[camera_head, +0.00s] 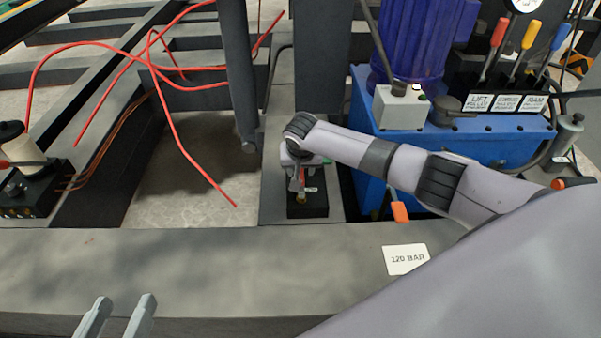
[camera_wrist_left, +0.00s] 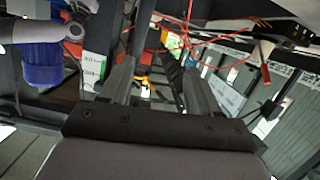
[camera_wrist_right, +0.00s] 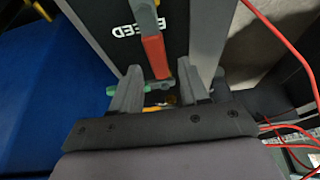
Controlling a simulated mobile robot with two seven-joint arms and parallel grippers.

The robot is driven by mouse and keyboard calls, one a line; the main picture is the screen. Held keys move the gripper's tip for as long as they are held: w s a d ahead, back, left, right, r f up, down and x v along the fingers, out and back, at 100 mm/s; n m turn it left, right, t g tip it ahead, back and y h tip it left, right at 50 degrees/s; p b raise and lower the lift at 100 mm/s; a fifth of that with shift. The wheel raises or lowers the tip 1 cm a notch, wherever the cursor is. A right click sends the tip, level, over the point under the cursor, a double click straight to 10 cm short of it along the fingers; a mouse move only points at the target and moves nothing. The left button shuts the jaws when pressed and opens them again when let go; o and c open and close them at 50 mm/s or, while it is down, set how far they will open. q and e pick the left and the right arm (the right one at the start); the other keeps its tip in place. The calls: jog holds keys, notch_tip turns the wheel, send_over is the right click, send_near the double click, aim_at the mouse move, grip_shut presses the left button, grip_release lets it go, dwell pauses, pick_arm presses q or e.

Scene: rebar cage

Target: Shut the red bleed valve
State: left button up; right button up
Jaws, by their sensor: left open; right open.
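The red bleed valve lever (camera_wrist_right: 154,56) shows in the right wrist view in front of a dark plate with the word BLEED, seen upside down. My right gripper (camera_wrist_right: 157,74) is open, with its fingertips on either side of the lever's near end; I cannot tell whether they touch it. In the head view my right gripper (camera_head: 299,178) points down over a small black block (camera_head: 307,205), and the wrist hides most of the valve. My left gripper (camera_head: 121,309) is open and empty at the lower left; its fingers also show in the left wrist view (camera_wrist_left: 158,70).
A blue tank (camera_head: 480,145) with several coloured levers stands at the right. An orange-red handle (camera_head: 400,212) sticks out of its front. Red hoses (camera_head: 180,135) cross the left side. A grey beam (camera_head: 200,265) with a 120 BAR card (camera_head: 406,259) runs across the front.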

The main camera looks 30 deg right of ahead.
jog(key=shift+w+f, duration=0.1)
jog(key=shift+f, duration=0.05)
jog(key=shift+c, duration=0.3)
grip_shut()
